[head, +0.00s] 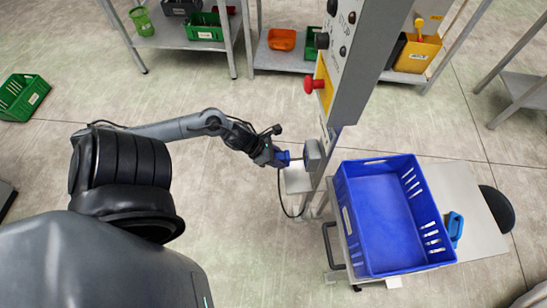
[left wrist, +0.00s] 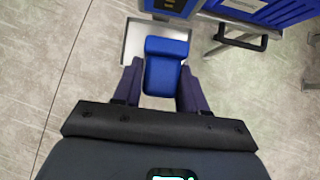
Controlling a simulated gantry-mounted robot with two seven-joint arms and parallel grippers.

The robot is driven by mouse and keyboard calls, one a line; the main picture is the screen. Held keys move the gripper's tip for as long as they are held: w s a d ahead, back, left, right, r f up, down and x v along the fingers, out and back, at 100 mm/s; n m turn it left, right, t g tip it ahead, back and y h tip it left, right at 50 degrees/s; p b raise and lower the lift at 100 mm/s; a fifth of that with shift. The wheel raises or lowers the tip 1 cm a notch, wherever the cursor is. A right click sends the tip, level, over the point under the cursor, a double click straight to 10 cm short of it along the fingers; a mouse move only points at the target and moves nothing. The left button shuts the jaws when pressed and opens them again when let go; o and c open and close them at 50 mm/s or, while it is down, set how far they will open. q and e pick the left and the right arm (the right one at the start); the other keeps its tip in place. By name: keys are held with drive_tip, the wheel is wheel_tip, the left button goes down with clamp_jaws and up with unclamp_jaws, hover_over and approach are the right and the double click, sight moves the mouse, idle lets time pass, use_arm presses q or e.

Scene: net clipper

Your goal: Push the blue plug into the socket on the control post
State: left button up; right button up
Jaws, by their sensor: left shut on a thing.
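My left gripper (head: 277,158) is shut on the blue plug (head: 284,157), which points right toward the socket (head: 312,155) on the control post (head: 352,75). In the left wrist view the plug (left wrist: 167,65) sits between the two fingers of my gripper (left wrist: 162,88). The plug's front end is at or very near the socket; I cannot tell whether it is touching or inside. A black cable hangs below the plug and socket. The right gripper is not in view.
A large blue crate (head: 347,215) stands on a table right of the post. A small light shelf (head: 298,180) is below the socket. A red button (head: 309,84) sticks out from the post. Shelves with bins stand behind.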

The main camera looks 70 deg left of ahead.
sight(286, 154)
use_arm(q)
drive_tip(key=shift+w+d, duration=0.25)
drive_tip(key=shift+w, duration=0.75)
drive_tip(key=shift+w+d, duration=0.2)
drive_tip(key=shift+w, duration=0.8)
idle(0.3)
drive_tip(key=shift+b, duration=0.35)
drive_tip(key=shift+w+d, duration=0.1)
drive_tip(key=shift+w, duration=0.45)
idle(0.5)
drive_tip(key=o, duration=1.2)
drive_tip(key=shift+o, duration=0.2)
drive_tip(key=shift+r, duration=0.1)
